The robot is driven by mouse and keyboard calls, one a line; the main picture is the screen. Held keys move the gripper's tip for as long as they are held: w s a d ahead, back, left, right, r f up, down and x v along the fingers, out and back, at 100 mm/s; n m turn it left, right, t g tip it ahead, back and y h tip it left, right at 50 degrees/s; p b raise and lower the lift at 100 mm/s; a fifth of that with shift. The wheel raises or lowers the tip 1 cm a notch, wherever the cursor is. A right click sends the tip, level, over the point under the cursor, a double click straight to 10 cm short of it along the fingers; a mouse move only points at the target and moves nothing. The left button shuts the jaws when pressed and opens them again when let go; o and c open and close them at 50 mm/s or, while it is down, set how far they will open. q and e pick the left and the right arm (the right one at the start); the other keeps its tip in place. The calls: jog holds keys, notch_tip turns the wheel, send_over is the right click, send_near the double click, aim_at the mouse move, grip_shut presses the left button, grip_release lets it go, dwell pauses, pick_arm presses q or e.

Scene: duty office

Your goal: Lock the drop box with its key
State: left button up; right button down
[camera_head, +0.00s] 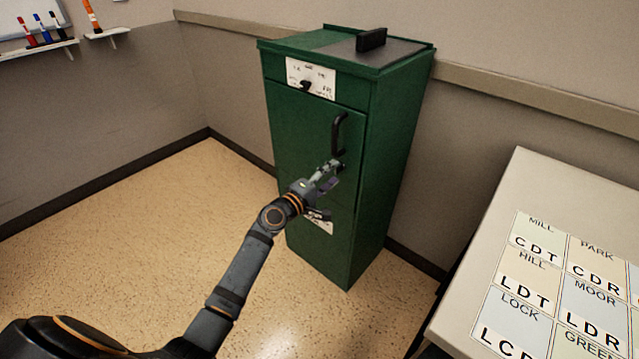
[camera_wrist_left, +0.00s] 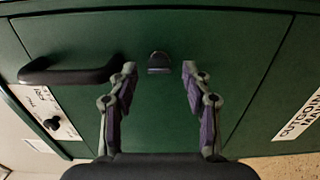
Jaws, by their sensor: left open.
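The green drop box (camera_head: 315,140) stands upright against the wall, its front door (camera_wrist_left: 215,40) closed or nearly so. A black bar handle (camera_head: 338,133) is on the door and shows at the left in the left wrist view (camera_wrist_left: 70,72). My left gripper (camera_head: 330,168) is just below the handle, in front of the door. It is open, with its fingers on either side of a small dark fitting (camera_wrist_left: 158,62) on the door, not visibly touching it. I cannot tell whether this fitting is the lock, the key or both. My right gripper is not in view.
A white plate with a small black knob (camera_head: 306,85) is on the box's upper front. A black grip (camera_head: 371,39) stands on its top. A table (camera_head: 462,305) with lettered cards is at the right. Marker shelves (camera_head: 40,47) are at the upper left. The floor left of the box is clear.

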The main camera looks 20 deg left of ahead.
pick_arm(q)
jog(key=v, duration=1)
jog(key=shift+s, duration=0.1)
